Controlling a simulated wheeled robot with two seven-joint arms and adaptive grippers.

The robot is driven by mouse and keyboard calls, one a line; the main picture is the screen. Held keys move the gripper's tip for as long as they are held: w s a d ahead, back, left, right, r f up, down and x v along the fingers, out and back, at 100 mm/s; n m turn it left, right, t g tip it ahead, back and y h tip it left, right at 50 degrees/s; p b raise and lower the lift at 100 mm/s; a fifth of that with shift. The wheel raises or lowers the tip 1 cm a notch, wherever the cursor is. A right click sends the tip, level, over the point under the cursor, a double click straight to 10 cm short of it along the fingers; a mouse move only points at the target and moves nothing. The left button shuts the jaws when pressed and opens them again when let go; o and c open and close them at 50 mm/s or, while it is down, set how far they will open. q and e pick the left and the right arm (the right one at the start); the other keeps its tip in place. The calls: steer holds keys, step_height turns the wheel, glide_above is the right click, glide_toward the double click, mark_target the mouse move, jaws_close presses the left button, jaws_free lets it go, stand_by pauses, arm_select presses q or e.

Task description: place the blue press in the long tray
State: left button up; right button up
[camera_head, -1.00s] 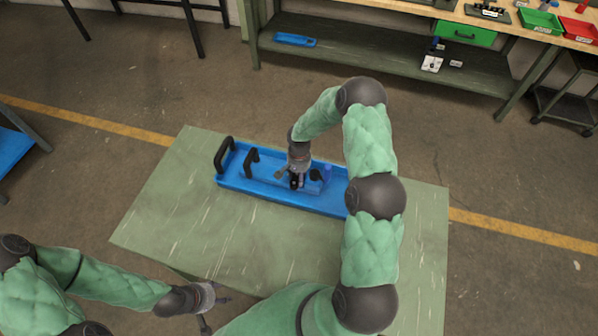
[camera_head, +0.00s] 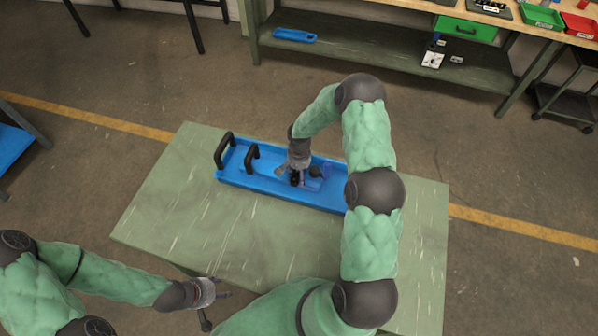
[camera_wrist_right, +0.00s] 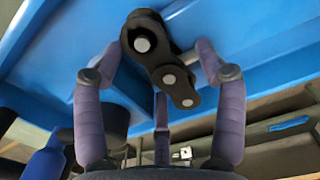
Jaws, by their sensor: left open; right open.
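The long tray (camera_head: 232,180) is blue with a black end handle (camera_head: 224,150) and lies on the green table. The blue press (camera_head: 262,176) appears to lie inside it, with a black handle (camera_head: 251,157) at its left; its outline blends with the tray and my right gripper partly hides it. My right gripper (camera_head: 297,181) is open over the press. In the right wrist view a black chain link piece (camera_wrist_right: 160,58) with silver pins lies between its spread fingers; I cannot tell whether they touch it. My left gripper (camera_head: 221,289) is open and empty beyond the table's front left edge.
My right arm covers the tray's right end. The green table (camera_head: 200,225) is clear in front of and left of the tray. A workbench (camera_head: 400,65) at the back holds green (camera_head: 541,18) and red (camera_head: 580,28) bins, with a blue piece (camera_head: 295,35) on its lower shelf.

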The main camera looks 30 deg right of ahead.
step_height(320, 180, up, 12)
steer(key=s+a+f+n+y, duration=0.1)
steer(key=s+a+f, duration=0.2)
steer(key=a, duration=0.3)
steer(key=s+a+f+n+y, duration=0.1)
steer(key=s+a+f+n, duration=0.1)
steer(key=s+a+f, duration=0.2)
steer(key=s+a+f+n+y, duration=0.1)
steer(key=s+a+f, duration=0.2)
steer(key=a, duration=0.5)
steer(key=shift+s+a+f+n+y, duration=0.2)
steer(key=shift+s+f+n+y, duration=0.1)
steer(key=shift+f, duration=0.25)
steer(key=s+a+f+n, duration=0.1)
steer(key=s+a, duration=0.1)
steer(key=s, duration=0.1)
steer(key=s+a, duration=0.2)
steer(key=s, duration=0.2)
steer(key=s+a+f+n, duration=0.1)
steer(key=s+a, duration=0.1)
steer(key=s, duration=0.2)
steer(key=shift+a+f+n, duration=0.1)
steer(key=shift+f+n, duration=0.2)
steer(key=shift+s+a, duration=0.1)
steer(key=shift+s, duration=0.25)
